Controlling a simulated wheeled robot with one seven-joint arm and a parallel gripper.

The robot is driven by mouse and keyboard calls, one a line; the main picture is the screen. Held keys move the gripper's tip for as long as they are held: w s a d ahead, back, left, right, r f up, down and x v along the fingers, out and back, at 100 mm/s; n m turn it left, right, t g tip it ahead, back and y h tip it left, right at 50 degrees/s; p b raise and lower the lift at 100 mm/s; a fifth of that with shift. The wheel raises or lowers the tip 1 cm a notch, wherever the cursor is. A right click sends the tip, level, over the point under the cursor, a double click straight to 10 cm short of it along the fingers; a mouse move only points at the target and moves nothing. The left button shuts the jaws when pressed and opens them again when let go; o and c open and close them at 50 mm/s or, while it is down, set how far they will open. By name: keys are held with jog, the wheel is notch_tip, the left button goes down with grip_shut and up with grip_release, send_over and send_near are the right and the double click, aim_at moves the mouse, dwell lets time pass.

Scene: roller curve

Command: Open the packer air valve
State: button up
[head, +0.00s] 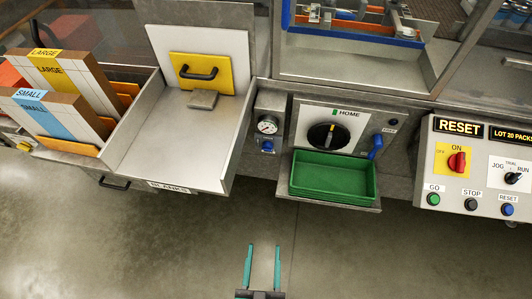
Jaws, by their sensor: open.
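A round pressure gauge (267,124) sits on a small grey panel in the middle of the machine front, with a small blue fitting (267,145) below it. No readable label tells which blue part is the air valve, and the position of each is too small to judge. My gripper (264,246) is at the bottom centre, over the floor. Its two teal fingers are apart with nothing between them, clear of the machine.
A green bin (333,175) stands on a shelf below the dial, jutting forward. A BLANKS drawer (170,150) juts out at left, beside boxes marked LARGE and SMALL. A control panel (475,165) with a red switch and buttons is at right. The floor in front is clear.

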jog(key=w+a+f+t+h, duration=0.1)
jog(key=w+f, duration=0.2)
jog(key=w, duration=0.4)
jog(key=w+f, duration=0.2)
jog(key=w, duration=0.6)
send_near(266, 151)
jog(key=shift+n+h, duration=0.3)
jog(key=shift+n, duration=0.1)
jog(key=w, duration=0.6)
jog(key=w+d, duration=0.1)
jog(key=w, duration=0.1)
jog(key=shift+w+d, duration=0.1)
jog(key=shift+w, duration=0.3)
jog(key=shift+f, duration=0.1)
jog(key=c, duration=1.1)
